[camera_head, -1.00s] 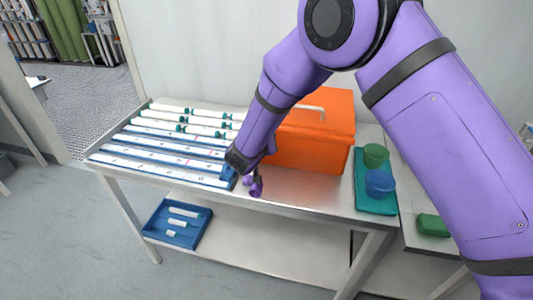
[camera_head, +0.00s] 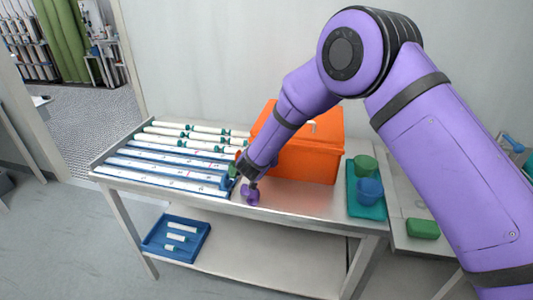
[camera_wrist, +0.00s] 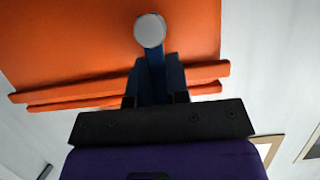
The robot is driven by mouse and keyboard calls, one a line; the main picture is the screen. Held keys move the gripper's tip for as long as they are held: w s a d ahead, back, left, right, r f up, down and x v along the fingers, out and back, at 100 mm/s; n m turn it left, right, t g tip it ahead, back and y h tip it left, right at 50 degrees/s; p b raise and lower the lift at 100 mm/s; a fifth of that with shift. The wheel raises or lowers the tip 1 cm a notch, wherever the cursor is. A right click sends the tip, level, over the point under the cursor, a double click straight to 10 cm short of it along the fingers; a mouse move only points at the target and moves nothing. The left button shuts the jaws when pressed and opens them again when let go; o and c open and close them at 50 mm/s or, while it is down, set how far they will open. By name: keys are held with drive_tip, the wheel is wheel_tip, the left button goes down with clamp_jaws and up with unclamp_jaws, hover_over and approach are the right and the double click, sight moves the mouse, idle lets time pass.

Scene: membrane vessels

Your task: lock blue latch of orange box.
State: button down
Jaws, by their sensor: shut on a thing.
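The orange box (camera_head: 312,158) stands on the metal table behind my forearm in the head view. In the wrist view its orange wall (camera_wrist: 75,45) and rim (camera_wrist: 205,77) fill the upper part. A blue latch (camera_wrist: 154,55) with a round grey end (camera_wrist: 150,30) stands out between my fingers. My gripper (camera_wrist: 156,68) is shut on this latch, in front of the box. In the head view my purple gripper (camera_head: 250,192) is low at the box's front left corner. Its fingertips and the latch are hidden there.
White membrane vessels (camera_head: 165,170) lie in rows left of the box. A blue tray (camera_head: 175,238) sits on the lower shelf.

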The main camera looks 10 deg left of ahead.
drive_tip(key=shift+w+r, duration=0.25)
drive_tip(key=shift+r, duration=0.3)
drive_tip(key=c, duration=1.2)
unclamp_jaws()
drive_tip(key=shift+c, duration=0.2)
drive_tip(key=shift+o, duration=0.7)
drive_tip(key=shift+s, duration=0.1)
drive_tip(key=shift+f, duration=0.15)
drive_tip(key=v, duration=1)
drive_tip(key=shift+s, duration=0.4)
drive_tip(key=shift+d, duration=0.1)
